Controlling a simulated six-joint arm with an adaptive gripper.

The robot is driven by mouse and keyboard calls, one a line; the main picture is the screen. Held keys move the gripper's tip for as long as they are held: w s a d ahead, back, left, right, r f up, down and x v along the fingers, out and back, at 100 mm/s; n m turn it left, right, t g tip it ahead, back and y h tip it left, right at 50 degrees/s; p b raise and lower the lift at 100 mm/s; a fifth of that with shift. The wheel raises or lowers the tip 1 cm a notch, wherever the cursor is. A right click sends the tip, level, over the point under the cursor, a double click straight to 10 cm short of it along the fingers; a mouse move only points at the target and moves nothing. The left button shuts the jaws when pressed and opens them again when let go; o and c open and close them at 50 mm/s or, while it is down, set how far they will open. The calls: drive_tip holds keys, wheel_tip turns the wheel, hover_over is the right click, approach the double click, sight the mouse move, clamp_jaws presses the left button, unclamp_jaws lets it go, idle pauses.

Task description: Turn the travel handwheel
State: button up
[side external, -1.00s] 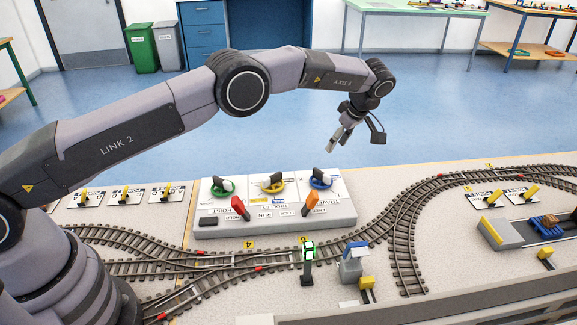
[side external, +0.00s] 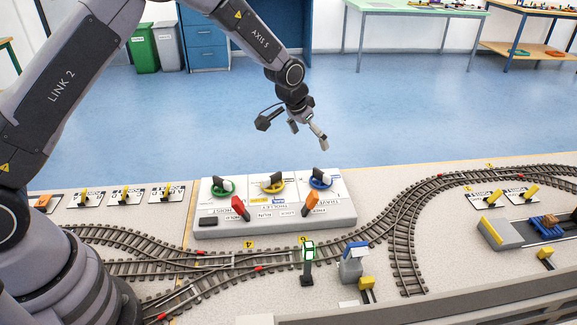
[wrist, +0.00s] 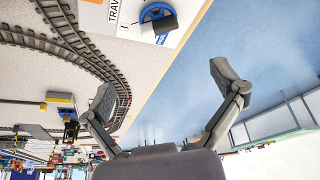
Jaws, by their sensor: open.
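The blue handwheel (side external: 320,184) is the right one of three on the white control panel (side external: 340,211). In the wrist view, the blue handwheel (wrist: 158,13) is at the top, with a dark grip and a partly cut-off label reading "TRAV" beside it. My gripper (side external: 307,131) is above and behind the panel, apart from the wheel, with its fingers spread and empty. In the wrist view, the two fingers of my gripper (wrist: 165,88) stand wide apart with only background between them.
A yellow handwheel (side external: 273,187) and a green handwheel (side external: 222,188) stand left of the blue one. Railway track (side external: 390,225) curves around the panel's front and right. Open floor lies behind the table.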

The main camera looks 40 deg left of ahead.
sight(322, 172)
drive_tip(key=x, duration=1.3)
drive_tip(key=shift+f, duration=0.3)
drive_tip(key=c, duration=1.1)
